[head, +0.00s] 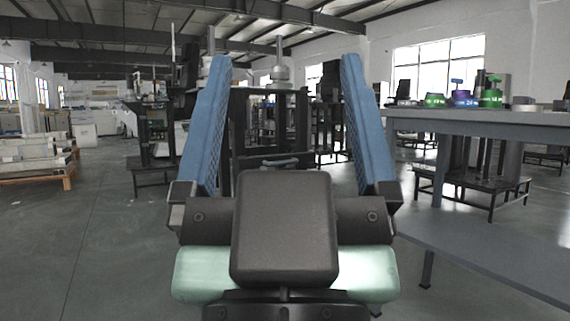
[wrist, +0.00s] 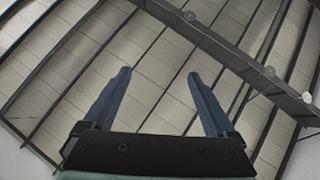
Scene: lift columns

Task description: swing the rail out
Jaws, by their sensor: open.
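My gripper (head: 284,62) is raised in the foreground of the head view, its two blue fingers wide apart with nothing between them. In the wrist view my gripper (wrist: 159,73) points up at the ceiling, and its fingers are apart and empty. Beyond the fingers in the head view stands a dark upright frame (head: 240,110) with a pale metal cylinder above it. A small grey-blue bar (head: 280,162) shows low on this frame, just above my wrist. My arm hides the lower part of the frame. I cannot tell which part is the rail. The wrist view shows none of the frame.
A grey table (head: 480,122) stands at the right, with green (head: 435,100) and blue (head: 462,98) weights on it. Dark stands (head: 152,150) and pallets (head: 40,170) are at the left. The left foreground floor is clear.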

